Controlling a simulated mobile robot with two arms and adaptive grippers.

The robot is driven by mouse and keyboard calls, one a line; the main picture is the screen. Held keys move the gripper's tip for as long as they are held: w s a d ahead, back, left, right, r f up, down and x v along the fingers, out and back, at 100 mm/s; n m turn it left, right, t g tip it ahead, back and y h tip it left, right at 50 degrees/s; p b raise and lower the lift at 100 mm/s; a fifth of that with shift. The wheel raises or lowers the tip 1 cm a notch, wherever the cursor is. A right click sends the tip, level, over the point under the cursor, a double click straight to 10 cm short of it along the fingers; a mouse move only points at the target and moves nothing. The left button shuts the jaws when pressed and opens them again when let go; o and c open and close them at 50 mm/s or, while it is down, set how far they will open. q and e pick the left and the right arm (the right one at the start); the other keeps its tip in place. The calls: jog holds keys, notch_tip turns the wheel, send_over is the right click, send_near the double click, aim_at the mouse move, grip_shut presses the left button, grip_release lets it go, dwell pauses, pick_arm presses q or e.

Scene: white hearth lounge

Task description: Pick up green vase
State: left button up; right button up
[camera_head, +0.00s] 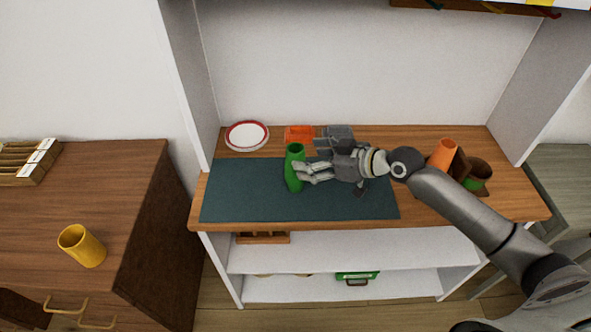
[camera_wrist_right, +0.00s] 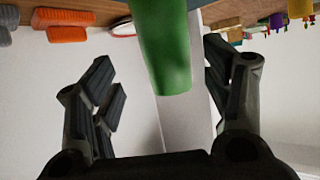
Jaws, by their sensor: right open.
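The green vase (camera_head: 294,168) stands upright on the dark green mat (camera_head: 235,200) on the wooden shelf top. My right gripper (camera_head: 308,172) comes in from the right and is at the vase, its fingers pointing left toward it. In the right wrist view the vase (camera_wrist_right: 166,45) lies between the open fingers (camera_wrist_right: 160,88), with a gap visible on the left side and less on the right. The fingers do not close on it. My left gripper is not in view.
A red-rimmed plate (camera_head: 247,136), an orange block (camera_head: 299,133) and a grey object (camera_head: 339,133) are behind the mat. An orange cup (camera_head: 443,153) and a brown container (camera_head: 480,172) stand at right. A yellow mug (camera_head: 82,246) is on the left cabinet. Side walls flank the shelf.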

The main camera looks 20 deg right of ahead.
aim_at(304, 159)
jog(key=shift+w+a, duration=0.2)
jog(key=shift+a, duration=0.15)
jog(key=p+x, duration=0.1)
jog(key=x, duration=0.2)
jog(key=shift+s+a+p, duration=0.1)
jog(key=shift+a+p, duration=0.15)
jog(key=shift+p, duration=0.05)
jog(key=shift+w+a+f, duration=0.3)
jog(key=shift+w+f, duration=0.05)
jog(key=shift+f, duration=0.05)
jog(key=shift+c, duration=0.5)
jog(key=c, duration=1.1)
jog(key=shift+c, duration=0.2)
jog(key=shift+r, duration=0.1)
